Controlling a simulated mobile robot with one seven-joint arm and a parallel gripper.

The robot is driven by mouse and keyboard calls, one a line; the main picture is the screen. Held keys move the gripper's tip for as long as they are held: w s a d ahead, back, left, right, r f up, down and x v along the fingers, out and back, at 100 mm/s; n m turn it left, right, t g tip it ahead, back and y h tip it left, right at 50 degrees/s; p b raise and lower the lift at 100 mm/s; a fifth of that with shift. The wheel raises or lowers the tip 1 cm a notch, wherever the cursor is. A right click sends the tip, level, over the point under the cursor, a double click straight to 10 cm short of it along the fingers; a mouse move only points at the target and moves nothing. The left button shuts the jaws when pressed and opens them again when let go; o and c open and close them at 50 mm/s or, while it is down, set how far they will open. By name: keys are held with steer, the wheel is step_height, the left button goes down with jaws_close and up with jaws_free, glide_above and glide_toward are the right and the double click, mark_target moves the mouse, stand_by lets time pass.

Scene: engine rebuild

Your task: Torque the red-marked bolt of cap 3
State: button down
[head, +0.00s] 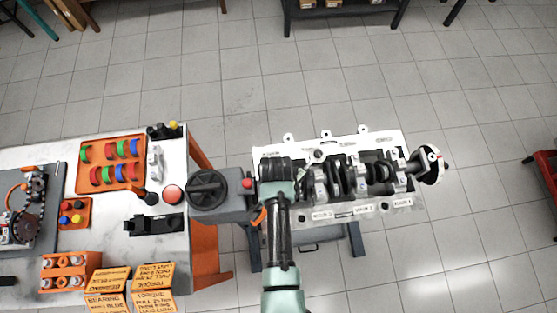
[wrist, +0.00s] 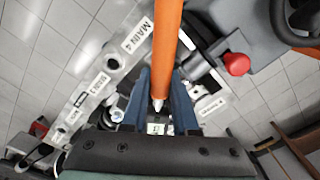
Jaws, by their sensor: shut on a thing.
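My gripper (wrist: 160,100) is shut on an orange-handled tool (wrist: 166,45) with a pale tip, seen between its blue fingers in the wrist view. In the head view my arm reaches over the left end of the engine block (head: 382,210) and hides the fingers; a bit of orange shows beside my arm. The crankshaft (head: 430,168) lies in the block under several pale caps. A "MAIN 4" label (wrist: 138,36) shows on the block left of the tool in the wrist view. I cannot make out cap 3's red-marked bolt in either view.
A grey stand head (head: 208,193) with a black handwheel and red knob (head: 247,183) adjoins the block's left end. The workbench (head: 175,255) at left holds an orange tray (head: 85,180) of coloured shells, dark fixtures and yellow instruction cards (head: 154,275). Floor behind the block is clear.

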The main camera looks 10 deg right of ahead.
steer(key=shift+w+a+r+m, duration=0.1)
steer(key=shift+w+a+m, duration=0.75)
steer(key=shift+w, duration=0.25)
stand_by(2.7)
steer(key=shift+w+a+m+b, duration=0.2)
steer(key=shift+w+a+m, duration=0.1)
steer(key=shift+w+m, duration=0.3)
steer(key=shift+w+a+m+b, duration=0.25)
steer(key=shift+w+m, duration=0.2)
steer(key=shift+w, duration=0.25)
stand_by(2.9)
